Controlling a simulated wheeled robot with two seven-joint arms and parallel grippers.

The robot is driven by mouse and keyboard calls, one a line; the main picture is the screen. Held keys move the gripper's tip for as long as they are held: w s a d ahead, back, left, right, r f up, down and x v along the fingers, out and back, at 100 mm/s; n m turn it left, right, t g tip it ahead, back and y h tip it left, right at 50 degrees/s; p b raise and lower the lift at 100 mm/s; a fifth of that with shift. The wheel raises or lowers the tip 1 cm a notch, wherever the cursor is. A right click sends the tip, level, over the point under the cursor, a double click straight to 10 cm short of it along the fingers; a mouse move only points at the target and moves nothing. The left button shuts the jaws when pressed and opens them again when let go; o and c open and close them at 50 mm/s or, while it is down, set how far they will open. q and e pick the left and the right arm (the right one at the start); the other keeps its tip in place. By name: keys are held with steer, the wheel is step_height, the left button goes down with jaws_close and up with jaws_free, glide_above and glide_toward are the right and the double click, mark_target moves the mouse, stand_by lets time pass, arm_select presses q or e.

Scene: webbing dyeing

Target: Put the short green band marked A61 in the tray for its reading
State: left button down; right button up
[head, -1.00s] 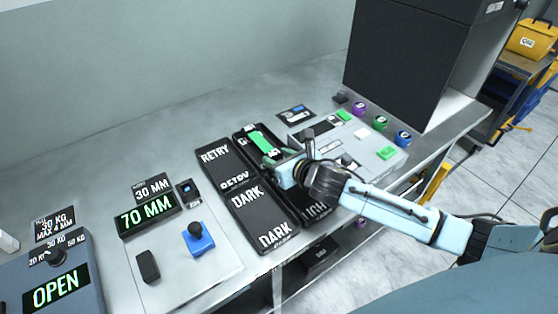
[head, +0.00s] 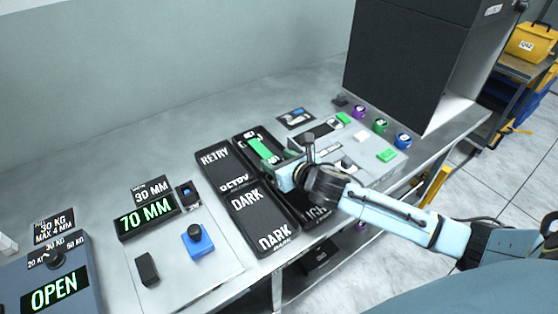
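The short green band (head: 261,148) is over or in the far right tray (head: 239,139), slanting down toward my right gripper. I cannot read its mark. My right gripper (head: 272,162) is at the band's near end, above that tray. The gripper's body hides its fingertips, so I cannot tell whether they still hold the band. The far tray's label is partly covered by the band. Beside it are the RETRY tray (head: 205,163) and the DARK tray (head: 244,226). The LIGHT tray (head: 318,218) is partly hidden under my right arm. My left gripper is out of view.
A panel with a 70 MM display (head: 146,217) and a blue-based knob (head: 198,240) is at the left. An OPEN display (head: 54,288) is farther left. A large black box (head: 408,60) stands behind the coloured knobs. The back left bench is clear.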

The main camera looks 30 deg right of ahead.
steer(key=shift+s+a+f+g, duration=0.15)
steer(key=shift+s+f+g, duration=0.2)
steer(key=shift+f, duration=0.5)
steer(key=shift+r, duration=0.3)
steer(key=v, duration=0.4)
steer(key=p+v, duration=0.1)
steer(key=v, duration=0.3)
steer(key=p+v, duration=0.1)
steer(key=v, duration=0.3)
steer(key=shift+w+r, duration=0.1)
steer(key=shift+r, duration=0.25)
